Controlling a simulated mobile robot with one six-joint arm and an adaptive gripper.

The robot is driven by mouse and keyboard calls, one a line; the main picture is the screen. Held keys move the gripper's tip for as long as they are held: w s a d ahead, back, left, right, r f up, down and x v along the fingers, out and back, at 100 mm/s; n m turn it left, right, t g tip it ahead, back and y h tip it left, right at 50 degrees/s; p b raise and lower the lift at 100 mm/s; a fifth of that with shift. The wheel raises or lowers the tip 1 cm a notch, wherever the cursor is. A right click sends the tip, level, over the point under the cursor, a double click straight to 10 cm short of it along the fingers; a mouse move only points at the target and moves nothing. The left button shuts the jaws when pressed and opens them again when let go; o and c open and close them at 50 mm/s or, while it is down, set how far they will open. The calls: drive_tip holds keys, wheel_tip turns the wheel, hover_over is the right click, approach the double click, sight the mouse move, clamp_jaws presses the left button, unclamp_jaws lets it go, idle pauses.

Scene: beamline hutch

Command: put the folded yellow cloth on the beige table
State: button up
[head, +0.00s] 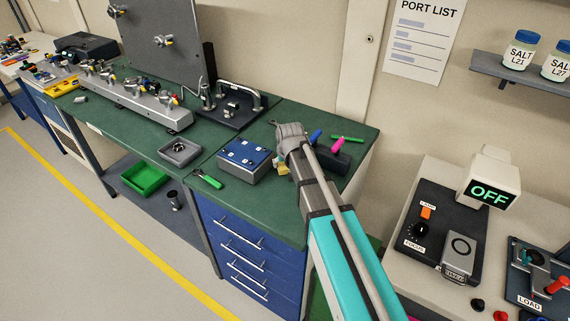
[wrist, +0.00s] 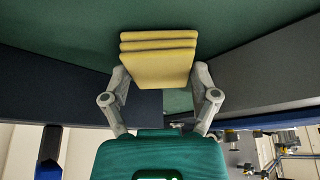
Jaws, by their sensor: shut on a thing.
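The folded yellow cloth (wrist: 158,67) shows in the wrist view as a stack of several layers between the two grey fingers of my gripper (wrist: 160,85). The fingers are shut on its sides. In the head view only a small yellow part of the cloth (head: 282,169) shows below my gripper (head: 285,158), over the green bench beside the blue box. My arm and gripper hide the rest. I cannot tell how far it is from the bench top. A beige table top (head: 391,262) stands at the right, apart from the bench.
On the green bench (head: 215,165) are a blue-topped box (head: 245,160), a grey tray (head: 180,151), a green-handled tool (head: 207,179) and a dark block (head: 328,157). The beige top holds a control box with an OFF display (head: 490,193) and a LOAD panel (head: 533,274).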

drive_tip(key=shift+f, duration=0.15)
drive_tip(key=o, duration=0.7)
drive_tip(key=shift+d, duration=0.1)
drive_tip(key=p+v, duration=1.1)
drive_tip(key=v, duration=0.1)
drive_tip(key=shift+w, duration=0.1)
idle(0.3)
idle(0.6)
